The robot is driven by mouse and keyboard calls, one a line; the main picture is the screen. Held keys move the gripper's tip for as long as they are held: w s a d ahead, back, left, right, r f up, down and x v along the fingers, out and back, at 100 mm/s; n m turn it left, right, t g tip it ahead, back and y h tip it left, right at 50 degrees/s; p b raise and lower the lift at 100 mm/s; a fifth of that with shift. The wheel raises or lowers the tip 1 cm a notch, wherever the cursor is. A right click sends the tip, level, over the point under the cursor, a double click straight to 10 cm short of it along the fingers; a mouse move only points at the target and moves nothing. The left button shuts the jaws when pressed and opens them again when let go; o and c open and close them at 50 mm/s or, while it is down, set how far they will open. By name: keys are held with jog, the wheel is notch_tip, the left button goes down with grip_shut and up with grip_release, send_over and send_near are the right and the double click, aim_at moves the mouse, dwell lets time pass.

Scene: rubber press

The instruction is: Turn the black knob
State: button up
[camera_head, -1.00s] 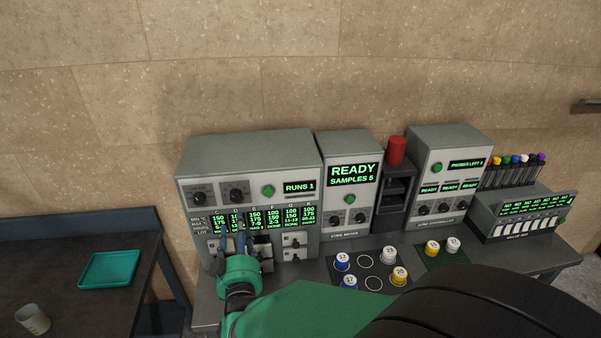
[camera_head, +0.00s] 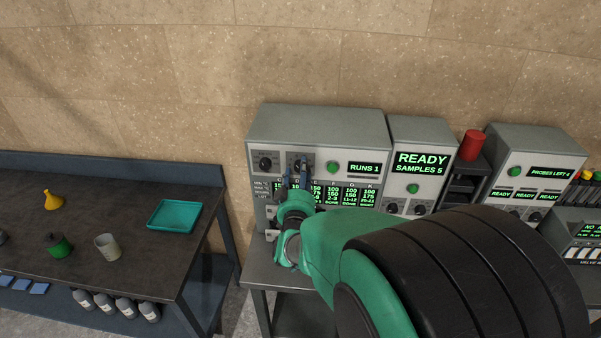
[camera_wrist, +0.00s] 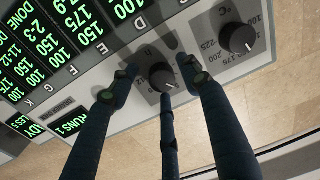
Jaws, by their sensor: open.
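A black knob (camera_wrist: 163,77) with a white pointer line sits on the panel of the grey press unit (camera_head: 318,126). My gripper (camera_wrist: 158,72) is open, with its dark fingers spread around this knob; I cannot tell whether they touch it. In the head view my gripper (camera_head: 296,173) is at the right-hand knob of the unit's upper left pair, partly covering it. The other black knob (camera_head: 265,163) of the pair is uncovered; it also shows in the wrist view (camera_wrist: 238,38) beside a temperature scale.
A green button (camera_head: 333,168) and a RUNS 1 display (camera_head: 364,169) are right of the knobs. Green number readouts (camera_head: 330,195) lie below. More instruments stand to the right. A dark table (camera_head: 110,225) with a teal tray (camera_head: 174,216) stands left.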

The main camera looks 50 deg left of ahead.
jog(key=shift+c, duration=0.2)
jog(key=c, duration=1.1)
jog(key=shift+f, duration=0.1)
jog(key=shift+f+b, duration=0.1)
jog(key=shift+b, duration=0.25)
jog(key=m+b, duration=0.1)
jog(key=b, duration=0.1)
jog(key=m+b, duration=0.1)
jog(key=b, duration=0.1)
jog(key=shift+f+m, duration=0.2)
jog(key=shift+m, duration=0.1)
jog(key=o, duration=1.1)
jog(key=shift+o, duration=0.2)
jog(key=shift+r, duration=0.25)
